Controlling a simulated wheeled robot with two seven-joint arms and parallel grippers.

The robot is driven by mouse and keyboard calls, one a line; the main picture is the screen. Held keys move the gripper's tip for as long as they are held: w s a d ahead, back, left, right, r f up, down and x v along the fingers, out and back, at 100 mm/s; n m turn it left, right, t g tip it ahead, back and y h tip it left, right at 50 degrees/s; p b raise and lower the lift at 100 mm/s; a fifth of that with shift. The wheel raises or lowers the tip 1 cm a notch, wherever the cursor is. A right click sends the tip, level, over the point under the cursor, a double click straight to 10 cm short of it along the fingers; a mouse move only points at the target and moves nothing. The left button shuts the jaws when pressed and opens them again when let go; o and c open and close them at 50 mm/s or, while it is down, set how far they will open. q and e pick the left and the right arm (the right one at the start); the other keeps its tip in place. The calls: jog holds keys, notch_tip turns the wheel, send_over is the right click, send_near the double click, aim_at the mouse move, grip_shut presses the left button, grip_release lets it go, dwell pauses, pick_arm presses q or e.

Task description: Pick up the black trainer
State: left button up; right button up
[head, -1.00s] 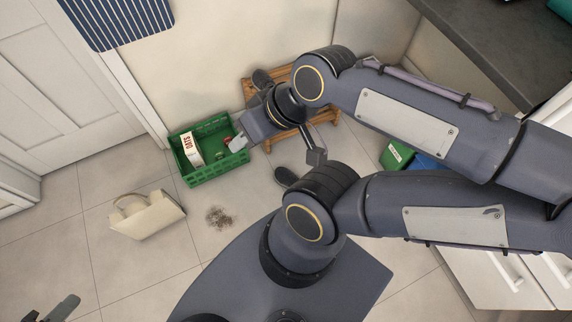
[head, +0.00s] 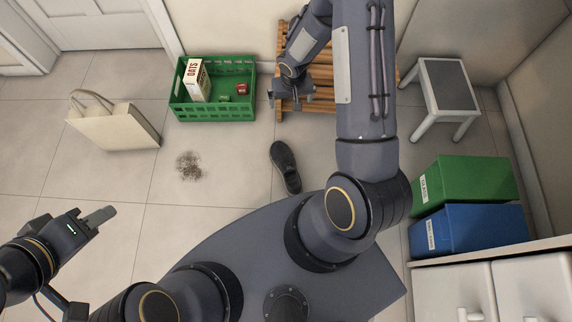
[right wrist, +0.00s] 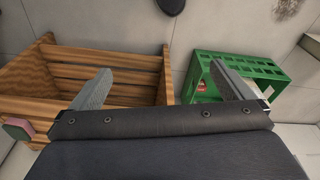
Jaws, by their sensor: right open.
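The black trainer (head: 286,166) lies on the tiled floor near the middle of the head view, in front of the slatted wooden rack (head: 384,92). A dark piece, probably the same trainer, shows at the top edge of the right wrist view (right wrist: 171,4). My right gripper (head: 291,98) is over the rack's left side, beyond the trainer and apart from it. In the right wrist view my right gripper (right wrist: 163,87) is open, with nothing between its fingers. My left gripper (head: 98,217) is at the lower left, away from the trainer; its opening is unclear.
A green crate (head: 212,116) with an oats carton (head: 196,78) stands left of the rack. A cream bag (head: 118,130) and a dirt patch (head: 189,166) are further left. A stool (head: 447,85), green bin (head: 465,181) and blue bin (head: 470,231) stand right. Floor around the trainer is clear.

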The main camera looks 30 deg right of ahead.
jog(key=g+b, duration=0.1)
jog(key=b, duration=0.3)
send_over(288, 158)
jog(key=w+d, duration=0.1)
jog(key=w, duration=0.1)
notch_tip(288, 158, down, 18)
jog(key=shift+n+g, duration=0.3)
jog(key=shift+n, duration=0.4)
jog(key=s+f+b, duration=0.1)
jog(key=f, duration=0.3)
jog(key=s+a+f+b, duration=0.1)
jog(key=f, duration=0.3)
jog(key=s+a+f+b, duration=0.1)
jog(key=f, duration=0.3)
jog(key=shift+s+f+b, duration=0.15)
jog(key=shift+s+b, duration=0.1)
jog(key=shift+b, duration=0.15)
jog(key=f+b, duration=0.2)
jog(key=f, duration=0.1)
jog(key=f+b, duration=0.2)
jog(key=f, duration=0.2)
jog(key=shift+s+a+f, duration=0.1)
jog(key=shift+s+a, duration=0.05)
jog(key=shift+a, duration=0.05)
pick_arm(q)
notch_tip(288, 158, down, 14)
jog(key=shift+f, duration=0.25)
jog(key=shift+d, duration=0.1)
pick_arm(e)
jog(key=c, duration=1.2)
